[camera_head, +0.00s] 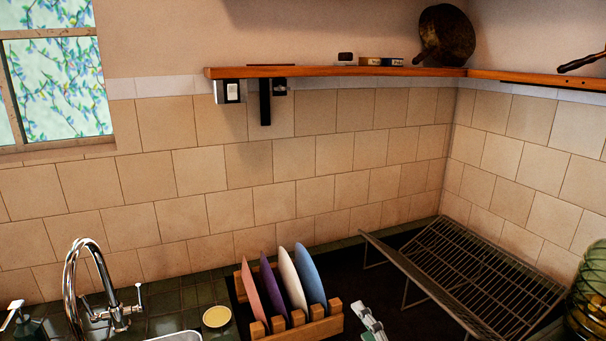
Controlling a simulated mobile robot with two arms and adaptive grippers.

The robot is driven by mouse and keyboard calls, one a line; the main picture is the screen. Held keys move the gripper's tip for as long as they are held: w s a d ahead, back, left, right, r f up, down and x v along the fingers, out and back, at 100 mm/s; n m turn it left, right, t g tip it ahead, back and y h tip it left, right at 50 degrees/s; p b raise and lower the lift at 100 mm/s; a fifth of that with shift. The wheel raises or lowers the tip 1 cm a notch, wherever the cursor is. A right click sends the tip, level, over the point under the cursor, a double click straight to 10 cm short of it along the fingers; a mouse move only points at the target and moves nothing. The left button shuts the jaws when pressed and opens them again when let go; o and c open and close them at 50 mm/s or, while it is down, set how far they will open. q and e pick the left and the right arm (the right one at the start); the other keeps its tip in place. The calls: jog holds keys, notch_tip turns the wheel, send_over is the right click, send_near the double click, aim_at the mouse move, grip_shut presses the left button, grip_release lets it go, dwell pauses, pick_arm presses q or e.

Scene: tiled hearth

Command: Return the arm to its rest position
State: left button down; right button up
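My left gripper is not in view. The rack holds a pink plate (253,290), a purple plate (272,287), a white plate (292,279) and a blue plate (311,275), all standing on edge.
A chrome faucet (75,280) and a small round yellow-topped dish (216,317) are at left. A wooden shelf (340,71) with a pan (446,35) runs above.

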jog(key=s+d+f+m+g+h, duration=0.2)
jog(key=s+d+f+m+h, duration=0.4)
jog(key=m, duration=0.4)
jog(key=s+d+f+m+g, duration=0.1)
jog(key=s+f+m+g, duration=0.3)
jog(key=s, duration=0.4)
jog(key=s+d+f+m+g+h, duration=0.1)
jog(key=s+f+m+g, duration=0.3)
jog(key=s, duration=0.4)
jog(key=s+d+f+m+g, duration=0.1)
jog(key=s+f+m+g, duration=0.3)
jog(key=s, duration=0.4)
notch_tip(320, 180, down, 33)
jog(key=s+b, duration=0.2)
jog(key=b, duration=0.3)
pick_arm(q)
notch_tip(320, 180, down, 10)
jog(key=b, duration=0.4)
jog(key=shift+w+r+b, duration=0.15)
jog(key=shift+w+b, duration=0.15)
jog(key=shift+b, duration=0.05)
pick_arm(e)
jog(key=s+d+f+g, duration=0.1)
jog(key=s+d+f, duration=0.2)
jog(key=s+f, duration=1.3)
notch_tip(320, 180, down, 4)
jog(key=shift+s+f+n+g, duration=0.15)
jog(key=shift+s+n+g, duration=0.15)
jog(key=shift+g, duration=0.1)
